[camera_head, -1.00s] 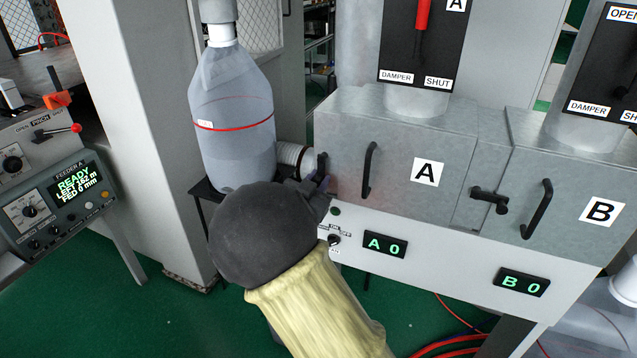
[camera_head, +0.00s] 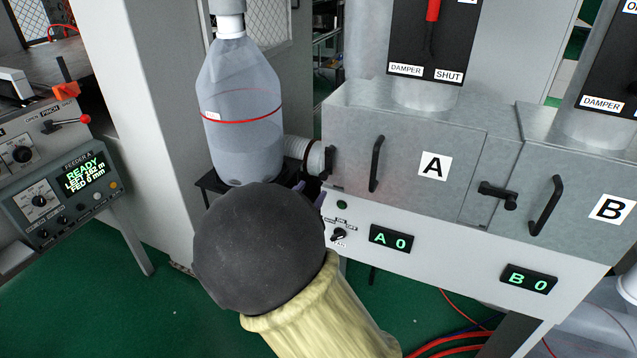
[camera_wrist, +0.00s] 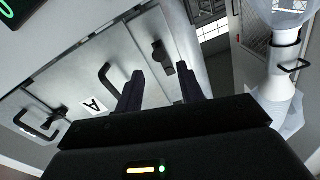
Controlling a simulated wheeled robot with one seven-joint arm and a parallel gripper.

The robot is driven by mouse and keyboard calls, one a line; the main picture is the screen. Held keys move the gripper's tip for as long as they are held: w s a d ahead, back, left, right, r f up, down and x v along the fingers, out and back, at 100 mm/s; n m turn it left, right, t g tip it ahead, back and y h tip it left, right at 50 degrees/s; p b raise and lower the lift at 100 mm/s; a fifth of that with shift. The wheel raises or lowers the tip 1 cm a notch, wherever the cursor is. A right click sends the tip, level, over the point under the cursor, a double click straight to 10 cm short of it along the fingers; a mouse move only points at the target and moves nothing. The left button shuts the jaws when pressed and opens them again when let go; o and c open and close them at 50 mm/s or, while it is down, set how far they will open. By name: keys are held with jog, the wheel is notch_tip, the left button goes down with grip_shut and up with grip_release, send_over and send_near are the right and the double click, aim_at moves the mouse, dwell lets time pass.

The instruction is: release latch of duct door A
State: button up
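Duct door A (camera_head: 405,185) is a grey metal door with a bar handle (camera_head: 376,163) and a white A label. Its dark latch (camera_head: 329,160) sits at its left edge, beside the hose joint. In the wrist view the latch (camera_wrist: 161,57) shows as a dark knob and lever on the door's edge, beyond the fingertips and between them in the picture. My gripper (camera_wrist: 160,80) is open and empty, its two dark fingers apart. In the head view my dark wrist hides most of the gripper. I see no contact with the latch.
A clear bag with a red band (camera_head: 240,118) hangs left of the door. A second latch (camera_head: 498,194) and door B (camera_head: 585,195) are to the right. A panel with a fan knob (camera_head: 338,234) and displays lies below door A. A feeder console (camera_head: 75,195) stands at far left.

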jog(key=v, duration=0.8)
jog(key=shift+s, duration=0.25)
jog(key=shift+w, duration=0.1)
jog(key=w+d+f+n+g+y, duration=0.3)
jog(key=w+d+f+g+y, duration=0.25)
jog(key=d, duration=0.25)
jog(key=s+d+f+n+g, duration=0.4)
jog(key=s+d+g, duration=0.5)
jog(key=s+d, duration=0.75)
jog(key=w+p+v, duration=0.1)
jog(key=p+v, duration=1.2)
jog(key=p, duration=0.1)
jog(key=shift+w+d+r+m+y, duration=0.3)
jog(key=shift+d+r+y, duration=0.05)
jog(key=shift+d, duration=0.15)
